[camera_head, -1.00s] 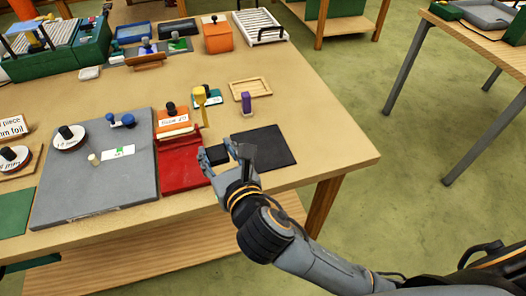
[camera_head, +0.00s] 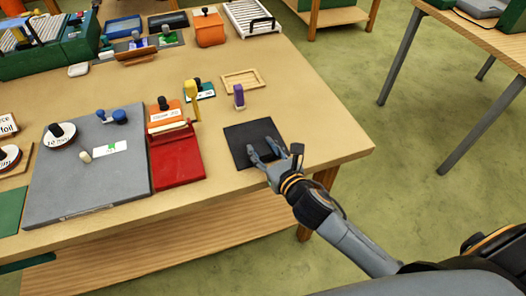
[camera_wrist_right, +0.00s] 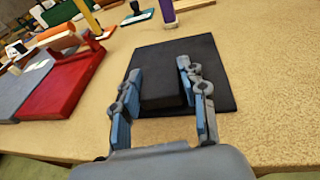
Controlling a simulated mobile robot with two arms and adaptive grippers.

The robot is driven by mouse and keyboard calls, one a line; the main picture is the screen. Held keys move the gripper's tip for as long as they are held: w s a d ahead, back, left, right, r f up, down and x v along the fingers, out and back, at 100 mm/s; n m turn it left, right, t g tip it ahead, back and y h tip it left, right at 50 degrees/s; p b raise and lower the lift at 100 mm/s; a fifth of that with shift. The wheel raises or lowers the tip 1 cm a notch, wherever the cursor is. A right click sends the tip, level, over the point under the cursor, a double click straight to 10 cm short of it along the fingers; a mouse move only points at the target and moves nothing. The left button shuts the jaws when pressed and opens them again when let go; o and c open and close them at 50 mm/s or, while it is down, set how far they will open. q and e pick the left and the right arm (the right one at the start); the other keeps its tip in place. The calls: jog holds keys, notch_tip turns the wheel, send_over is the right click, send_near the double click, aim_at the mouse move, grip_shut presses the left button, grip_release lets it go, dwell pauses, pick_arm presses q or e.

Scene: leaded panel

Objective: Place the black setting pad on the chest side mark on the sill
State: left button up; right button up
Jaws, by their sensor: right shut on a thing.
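The black setting pad (camera_wrist_right: 162,95) is a small dark block between the fingers of my right gripper (camera_head: 262,150). The wrist view shows a finger on each side of it. It is over the flat black square mat (camera_head: 240,134) at the table's right front; black on black, I cannot tell whether it touches the mat. A red sill-like block (camera_head: 176,160) with a raised back lies left of the mat. I cannot make out a chest side mark. My left gripper is not in view.
A purple upright piece (camera_head: 239,95) and a shallow wooden tray (camera_head: 242,80) stand behind the mat. A yellow-handled tool (camera_head: 192,95) stands behind the red block. A grey slab (camera_head: 88,170) lies to the left. Bare tabletop (camera_head: 315,125) is free right of the mat.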

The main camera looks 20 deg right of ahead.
jog(key=shift+f, duration=0.4)
jog(key=shift+f, duration=0.1)
jog(key=o, duration=1.2)
jog(key=b+v, duration=0.1)
jog(key=v, duration=1.1)
jog(key=shift+b, duration=0.35)
